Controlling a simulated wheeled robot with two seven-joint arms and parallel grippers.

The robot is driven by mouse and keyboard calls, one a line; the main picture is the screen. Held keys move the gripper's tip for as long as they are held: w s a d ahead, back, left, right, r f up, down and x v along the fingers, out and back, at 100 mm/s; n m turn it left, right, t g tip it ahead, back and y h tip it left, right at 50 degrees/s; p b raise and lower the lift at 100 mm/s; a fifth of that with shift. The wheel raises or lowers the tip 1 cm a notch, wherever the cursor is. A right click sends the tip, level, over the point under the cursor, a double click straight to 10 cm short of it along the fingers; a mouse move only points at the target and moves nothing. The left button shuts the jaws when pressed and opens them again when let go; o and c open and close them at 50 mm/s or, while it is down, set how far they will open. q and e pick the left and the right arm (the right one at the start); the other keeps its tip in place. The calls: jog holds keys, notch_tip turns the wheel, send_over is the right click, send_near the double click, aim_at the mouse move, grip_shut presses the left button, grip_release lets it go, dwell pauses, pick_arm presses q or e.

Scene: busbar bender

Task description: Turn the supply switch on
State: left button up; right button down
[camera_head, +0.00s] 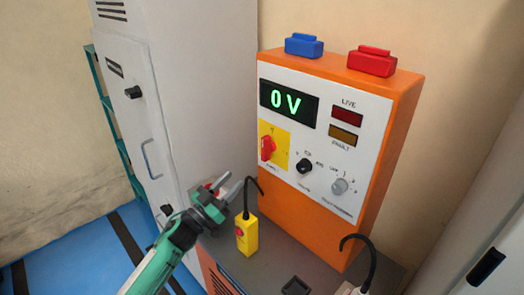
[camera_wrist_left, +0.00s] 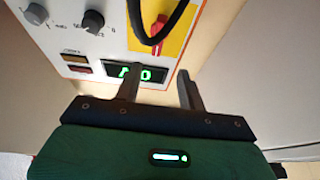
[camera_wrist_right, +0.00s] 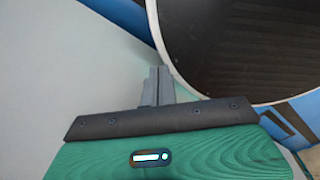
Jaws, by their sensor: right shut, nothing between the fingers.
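The supply switch (camera_head: 267,148) is a red rotary handle on a yellow plate, low on the left of an orange-sided panel box (camera_head: 392,140). Its handle looks roughly upright. In the left wrist view the red handle (camera_wrist_left: 158,27) is partly behind a black cable. The display (camera_head: 288,102) reads 0 V in green. My left gripper (camera_head: 230,185) is open and empty, below and left of the switch and apart from it. Its two fingers (camera_wrist_left: 158,82) also show in the left wrist view. My right gripper (camera_wrist_right: 158,84) is shut and empty, away from the panel.
A yellow pendant (camera_head: 246,235) with a red button and black cable stands close to my left gripper. Grey cabinet (camera_head: 190,80) is at left. Dark LIVE (camera_head: 347,116) and amber FAULT (camera_head: 343,136) lamps and two knobs (camera_head: 305,166) share the panel. A round dark surface (camera_wrist_right: 240,45) is near my right gripper.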

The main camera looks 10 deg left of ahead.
aim_at(263, 150)
pick_arm(q)
jog(key=shift+h, duration=0.4)
jog(key=p+x, duration=0.4)
jog(key=x, duration=0.9)
jog(key=shift+w+d+r, duration=0.1)
jog(key=shift+w+d, duration=0.15)
jog(key=shift+w, duration=0.15)
jog(key=c, duration=0.6)
